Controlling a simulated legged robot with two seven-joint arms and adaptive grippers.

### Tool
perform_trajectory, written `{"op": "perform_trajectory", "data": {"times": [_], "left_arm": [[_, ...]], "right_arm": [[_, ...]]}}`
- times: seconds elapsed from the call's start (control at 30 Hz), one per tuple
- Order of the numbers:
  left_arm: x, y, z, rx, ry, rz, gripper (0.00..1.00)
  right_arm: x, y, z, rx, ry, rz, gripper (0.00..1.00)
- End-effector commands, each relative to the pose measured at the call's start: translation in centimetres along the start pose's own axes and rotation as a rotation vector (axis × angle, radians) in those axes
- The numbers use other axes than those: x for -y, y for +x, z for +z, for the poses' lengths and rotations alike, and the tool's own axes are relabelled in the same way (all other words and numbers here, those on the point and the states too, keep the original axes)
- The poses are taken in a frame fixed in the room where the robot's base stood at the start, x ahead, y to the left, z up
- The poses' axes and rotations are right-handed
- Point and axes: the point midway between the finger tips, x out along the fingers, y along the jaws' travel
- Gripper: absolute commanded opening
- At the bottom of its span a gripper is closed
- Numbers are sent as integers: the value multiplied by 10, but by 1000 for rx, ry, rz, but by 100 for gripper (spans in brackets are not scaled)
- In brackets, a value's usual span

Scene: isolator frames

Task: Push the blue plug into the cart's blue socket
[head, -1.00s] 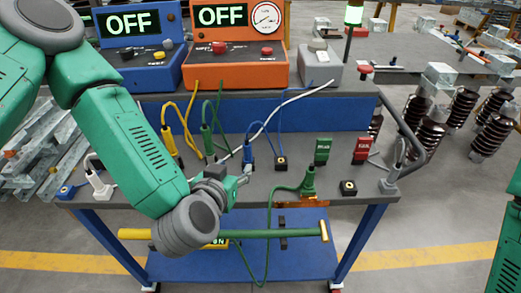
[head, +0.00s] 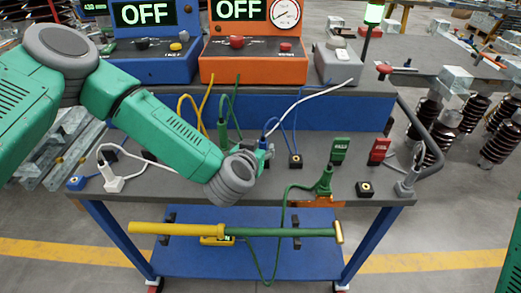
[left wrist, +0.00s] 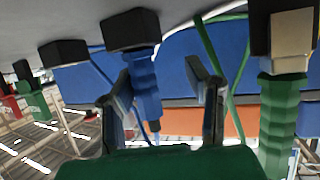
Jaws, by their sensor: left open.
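The blue plug (head: 264,142) stands at the cart's rear middle, partly hidden by my left gripper (head: 261,153). In the left wrist view the blue plug (left wrist: 146,88) meets a black socket block (left wrist: 132,30); I cannot tell how deep it sits. My left gripper (left wrist: 160,72) is open, its fingers apart on either side of the blue plug. A visible gap lies between the plug and the right-hand finger. A blue block with a dark, yellow-ringed top (head: 76,183) sits at the cart's left front corner. My right gripper is not in view.
A green plug (head: 222,130) stands close left of the blue plug and also shows in the left wrist view (left wrist: 280,115). A black block (head: 295,160) lies to the right. A white plug (head: 113,183) and another green plug (head: 325,181) stand near the front edge.

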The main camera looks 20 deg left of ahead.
Motion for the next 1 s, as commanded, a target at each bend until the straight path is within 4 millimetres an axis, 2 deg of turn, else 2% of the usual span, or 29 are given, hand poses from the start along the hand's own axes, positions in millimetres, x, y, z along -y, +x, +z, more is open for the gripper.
{"op": "perform_trajectory", "data": {"times": [0.17,0.3,0.83,1.0], "left_arm": [[-8,-1,-2,-2,7,0,43],[-11,-1,-3,-3,10,0,0],[-5,-1,0,2,4,3,0],[-5,-4,-8,0,6,-1,0]], "right_arm": [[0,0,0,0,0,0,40],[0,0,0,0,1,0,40],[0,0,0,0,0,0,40],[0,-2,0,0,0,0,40]]}}
